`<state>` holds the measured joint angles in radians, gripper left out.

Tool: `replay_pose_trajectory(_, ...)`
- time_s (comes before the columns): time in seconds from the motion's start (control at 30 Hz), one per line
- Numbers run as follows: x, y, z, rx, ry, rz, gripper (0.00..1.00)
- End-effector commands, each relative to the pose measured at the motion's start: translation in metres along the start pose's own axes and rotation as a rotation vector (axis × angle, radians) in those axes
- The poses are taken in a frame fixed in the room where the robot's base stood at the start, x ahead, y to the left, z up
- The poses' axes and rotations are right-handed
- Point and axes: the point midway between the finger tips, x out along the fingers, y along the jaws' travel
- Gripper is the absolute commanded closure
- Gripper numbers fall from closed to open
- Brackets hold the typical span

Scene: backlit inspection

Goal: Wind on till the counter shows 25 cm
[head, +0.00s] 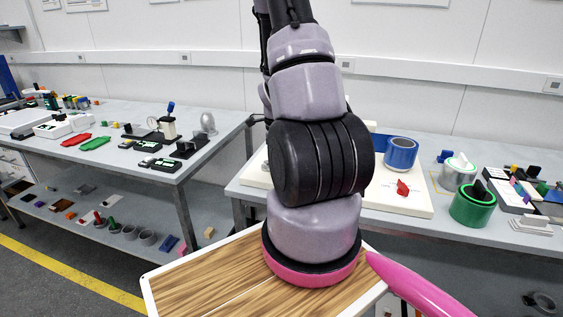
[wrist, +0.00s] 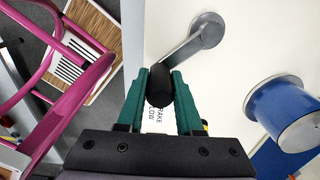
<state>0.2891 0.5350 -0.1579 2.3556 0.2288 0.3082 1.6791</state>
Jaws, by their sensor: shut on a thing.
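In the wrist view my gripper (wrist: 160,75) has its green fingers shut on a black crank knob (wrist: 160,90). A grey crank arm (wrist: 182,47) runs from the knob up and right to a round grey hub (wrist: 208,30) on a pale base board. A blue spool (wrist: 290,112) with a pale end face stands to the right; the blue spool also shows in the head view (head: 401,153). A white label (wrist: 154,115) between the fingers is partly covered and not fully legible. No counter reading shows. In the head view my arm hides the gripper and crank.
The white base board (head: 405,208) lies on a grey bench and carries a small red part (head: 403,188). Green (head: 472,205) and pale (head: 458,172) spools stand to its right. Another cluttered bench (head: 120,160) stands left.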

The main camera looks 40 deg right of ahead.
Motion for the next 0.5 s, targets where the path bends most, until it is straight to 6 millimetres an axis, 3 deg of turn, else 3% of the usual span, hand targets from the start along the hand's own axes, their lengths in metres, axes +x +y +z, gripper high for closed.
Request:
replay_pose_trajectory(0.27,0.001,0.003,-0.001,0.002,0.002,0.006,1.0)
replay_pose_trajectory(0.5,0.001,0.013,0.017,-0.001,0.003,0.005,1.0)
